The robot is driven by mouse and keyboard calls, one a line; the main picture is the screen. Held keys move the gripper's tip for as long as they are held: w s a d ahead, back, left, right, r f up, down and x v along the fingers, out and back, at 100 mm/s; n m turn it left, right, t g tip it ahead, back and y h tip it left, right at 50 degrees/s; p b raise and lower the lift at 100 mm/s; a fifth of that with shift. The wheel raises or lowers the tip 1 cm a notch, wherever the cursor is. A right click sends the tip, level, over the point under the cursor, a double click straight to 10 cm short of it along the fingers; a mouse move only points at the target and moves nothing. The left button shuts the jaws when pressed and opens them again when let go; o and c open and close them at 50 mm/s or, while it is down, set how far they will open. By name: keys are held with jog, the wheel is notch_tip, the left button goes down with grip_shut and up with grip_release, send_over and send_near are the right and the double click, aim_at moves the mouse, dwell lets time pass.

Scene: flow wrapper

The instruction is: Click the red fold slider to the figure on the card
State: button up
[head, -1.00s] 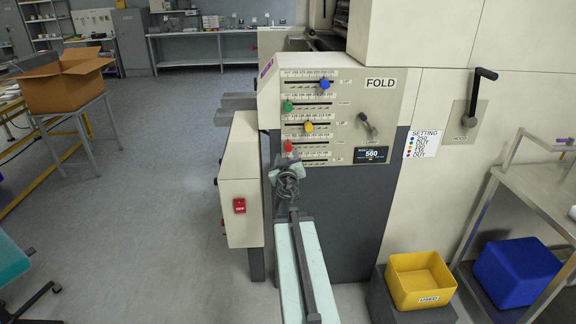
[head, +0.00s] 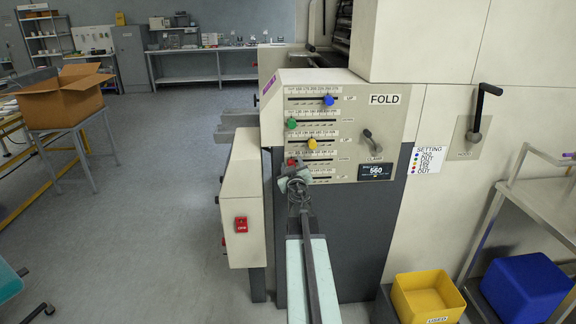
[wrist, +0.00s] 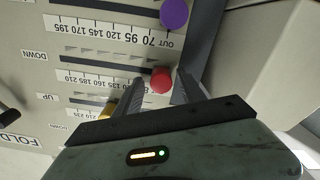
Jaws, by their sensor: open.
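The red slider knob (head: 291,162) sits at the left end of its slot on the FOLD panel (head: 350,88). In the wrist view the red knob (wrist: 161,81) lies between my fingertips, with small gaps visible. My gripper (wrist: 160,94) is open and straddles it; whether it touches is unclear. In the head view my gripper (head: 293,176) is just below the knob and hides part of the lower panel. The white SETTING card (head: 427,160) is right of the panel, with coloured dots and figures too small to read surely.
Blue (head: 328,101), green (head: 291,124) and yellow (head: 312,144) knobs sit on slots above. A purple knob (wrist: 174,13) is close by in the wrist view. A clamp lever (head: 373,141) and a display (head: 375,172) are at the panel's right.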

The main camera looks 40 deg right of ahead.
grip_shut()
dwell(1.3)
